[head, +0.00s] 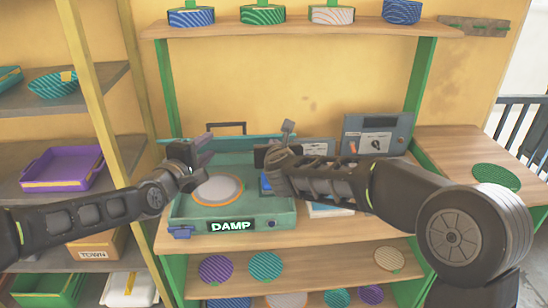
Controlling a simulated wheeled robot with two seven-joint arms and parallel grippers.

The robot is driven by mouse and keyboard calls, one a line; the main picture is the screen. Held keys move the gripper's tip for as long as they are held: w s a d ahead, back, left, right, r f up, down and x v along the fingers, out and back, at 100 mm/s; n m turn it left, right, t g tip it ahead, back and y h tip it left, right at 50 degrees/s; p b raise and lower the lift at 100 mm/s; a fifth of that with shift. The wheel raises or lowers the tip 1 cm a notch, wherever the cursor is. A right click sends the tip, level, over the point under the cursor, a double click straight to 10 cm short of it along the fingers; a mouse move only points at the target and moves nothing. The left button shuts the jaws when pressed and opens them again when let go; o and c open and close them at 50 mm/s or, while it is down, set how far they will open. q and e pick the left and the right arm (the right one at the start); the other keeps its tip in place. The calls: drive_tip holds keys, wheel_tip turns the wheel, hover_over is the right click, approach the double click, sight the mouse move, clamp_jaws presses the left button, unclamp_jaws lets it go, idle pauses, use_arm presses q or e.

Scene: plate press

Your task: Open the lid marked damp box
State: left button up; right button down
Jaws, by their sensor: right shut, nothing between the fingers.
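The teal damp box (180,213) stands on the bench in the middle, with a "DAMP" label (231,225) on its front. Its inside shows from above, with a pale round plate (216,189) with an orange rim in it. A teal panel (240,146) with a dark handle (226,127) rises at the back; it looks like the lid, tilted up. My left gripper (203,150) is over the box's back left, its fingers apart and empty. My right gripper (268,156) is shut and empty at the box's back right; it hides part of that side.
A grey device (377,133) with a dial stands at the back right of the bench. A shelf with several patterned round pieces (262,15) runs above. Coloured discs (265,266) lie on the shelf below. A purple tray (62,168) sits on the left rack.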

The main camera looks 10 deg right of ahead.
use_arm(q)
drive_tip(key=s, duration=0.3)
drive_tip(key=shift+r, duration=0.35)
drive_tip(key=shift+d, duration=0.1)
